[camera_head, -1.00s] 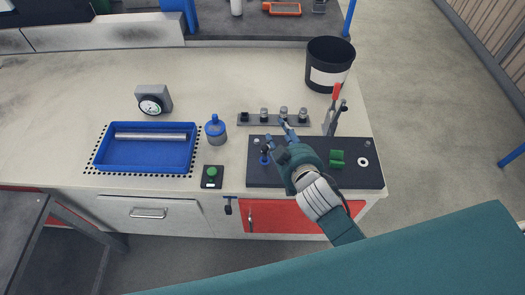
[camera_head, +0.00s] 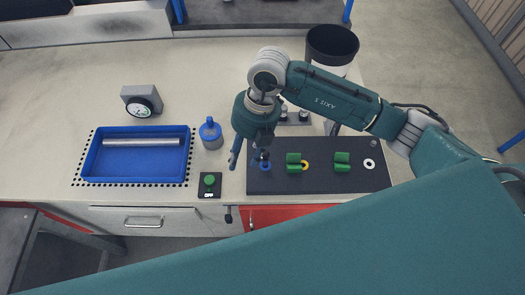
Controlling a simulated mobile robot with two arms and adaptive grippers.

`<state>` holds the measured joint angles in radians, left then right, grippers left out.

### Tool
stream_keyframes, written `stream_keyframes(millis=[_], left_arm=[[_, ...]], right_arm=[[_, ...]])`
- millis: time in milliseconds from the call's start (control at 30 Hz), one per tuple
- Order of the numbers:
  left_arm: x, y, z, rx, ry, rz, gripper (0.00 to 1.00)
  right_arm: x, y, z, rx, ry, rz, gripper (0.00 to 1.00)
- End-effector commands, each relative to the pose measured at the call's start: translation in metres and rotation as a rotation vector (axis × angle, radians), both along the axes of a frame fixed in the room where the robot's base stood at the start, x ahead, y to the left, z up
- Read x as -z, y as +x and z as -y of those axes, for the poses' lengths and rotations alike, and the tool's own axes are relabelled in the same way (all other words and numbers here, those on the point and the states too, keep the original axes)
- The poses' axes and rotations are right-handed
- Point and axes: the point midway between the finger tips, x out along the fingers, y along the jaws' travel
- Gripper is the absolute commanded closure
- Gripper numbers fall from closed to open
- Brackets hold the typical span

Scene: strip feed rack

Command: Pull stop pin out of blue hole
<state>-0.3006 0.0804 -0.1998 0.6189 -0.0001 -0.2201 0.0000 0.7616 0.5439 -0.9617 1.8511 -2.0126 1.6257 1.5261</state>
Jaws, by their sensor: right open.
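The dark plate (camera_head: 325,182) lies at the front right of the bench. The blue-rimmed hole (camera_head: 265,167) is near its left end. The dark stop pin (camera_head: 264,156) appears to stand in this hole, and its upper part is partly hidden by my gripper. My right gripper (camera_head: 249,158) points down over the plate's left end, open. One finger is left of the pin and the other is close to the pin's top; I cannot tell whether they touch. My left gripper is not in view.
On the plate are two green blocks (camera_head: 294,158), a yellow ring (camera_head: 306,165) and a white ring (camera_head: 369,164). A blue-topped bottle (camera_head: 210,133), a green button box (camera_head: 209,184) and a blue tray (camera_head: 137,164) stand to the left. A black bin (camera_head: 331,44) is behind my arm.

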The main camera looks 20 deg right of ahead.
Motion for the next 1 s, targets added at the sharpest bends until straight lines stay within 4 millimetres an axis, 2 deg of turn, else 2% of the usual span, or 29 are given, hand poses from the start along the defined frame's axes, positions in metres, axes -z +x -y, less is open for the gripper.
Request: stream_keyframes(millis=[33, 100, 233, 500, 767, 900, 1000], left_arm=[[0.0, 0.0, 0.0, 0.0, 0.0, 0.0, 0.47], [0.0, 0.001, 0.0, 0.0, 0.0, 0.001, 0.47], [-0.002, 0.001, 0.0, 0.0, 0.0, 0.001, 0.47], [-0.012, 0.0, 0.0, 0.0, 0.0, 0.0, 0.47], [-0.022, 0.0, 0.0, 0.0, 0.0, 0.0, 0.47], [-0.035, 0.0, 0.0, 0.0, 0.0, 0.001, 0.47], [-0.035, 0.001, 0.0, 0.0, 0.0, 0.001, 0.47]], right_arm=[[0.0, 0.009, 0.025, 0.029, -0.093, 0.016, 0.6], [0.0, 0.017, 0.052, 0.068, -0.193, 0.03, 0.6], [0.002, 0.023, 0.074, 0.106, -0.274, 0.039, 0.6], [0.042, 0.022, 0.075, 0.107, -0.278, 0.037, 0.6], [0.063, 0.023, 0.074, 0.106, -0.277, 0.036, 0.6], [0.083, 0.024, 0.073, 0.105, -0.277, 0.037, 0.6], [0.098, 0.025, 0.073, 0.105, -0.276, 0.037, 0.6]])
